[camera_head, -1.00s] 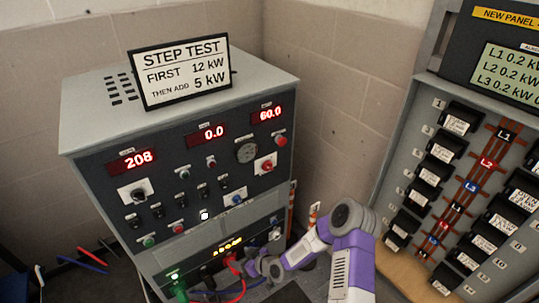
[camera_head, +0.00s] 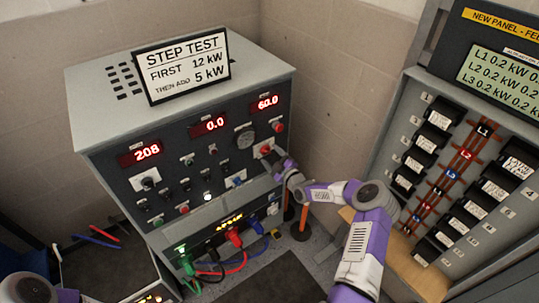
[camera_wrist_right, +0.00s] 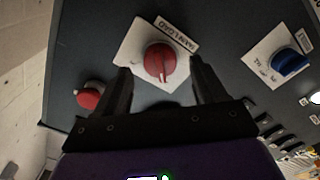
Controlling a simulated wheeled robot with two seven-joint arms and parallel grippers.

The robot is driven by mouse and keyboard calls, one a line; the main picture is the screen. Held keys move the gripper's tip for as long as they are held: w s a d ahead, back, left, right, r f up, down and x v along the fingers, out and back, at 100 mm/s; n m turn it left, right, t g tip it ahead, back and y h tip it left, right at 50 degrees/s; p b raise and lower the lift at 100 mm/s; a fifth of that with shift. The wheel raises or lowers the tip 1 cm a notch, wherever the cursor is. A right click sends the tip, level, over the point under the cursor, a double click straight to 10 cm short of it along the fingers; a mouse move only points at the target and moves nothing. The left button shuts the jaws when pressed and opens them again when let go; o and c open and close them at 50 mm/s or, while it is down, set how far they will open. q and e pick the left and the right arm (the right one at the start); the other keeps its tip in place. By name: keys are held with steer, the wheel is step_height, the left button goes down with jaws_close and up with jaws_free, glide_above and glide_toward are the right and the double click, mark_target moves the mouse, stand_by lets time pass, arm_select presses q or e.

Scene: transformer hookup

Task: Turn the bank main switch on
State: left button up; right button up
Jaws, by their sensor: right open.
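A red rotary knob (camera_wrist_right: 160,60) sits on a white plate on the dark front panel. Its label appears upside down in the right wrist view and seems to read MAIN LOAD. The knob also shows in the head view (camera_head: 265,150) at the right of the panel. My right gripper (camera_wrist_right: 160,82) is open, one finger on each side of the knob in the wrist view; contact cannot be told. In the head view my right gripper (camera_head: 276,160) is at the panel's right side, close to the knob. My left gripper is out of view.
A second red button (camera_wrist_right: 90,97) and a blue knob (camera_wrist_right: 291,62) flank the plate. Below the panel, green, black, red and blue cables plug into a unit with a yellow display (camera_head: 229,220). A breaker panel (camera_head: 447,170) stands at right. An orange post (camera_head: 303,220) stands between.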

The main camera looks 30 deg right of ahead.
steer(key=shift+w, duration=0.8)
steer(key=shift+c, duration=0.3)
steer(key=c, duration=1)
steer(key=shift+m+b, duration=5.8)
steer(key=shift+m, duration=3.2)
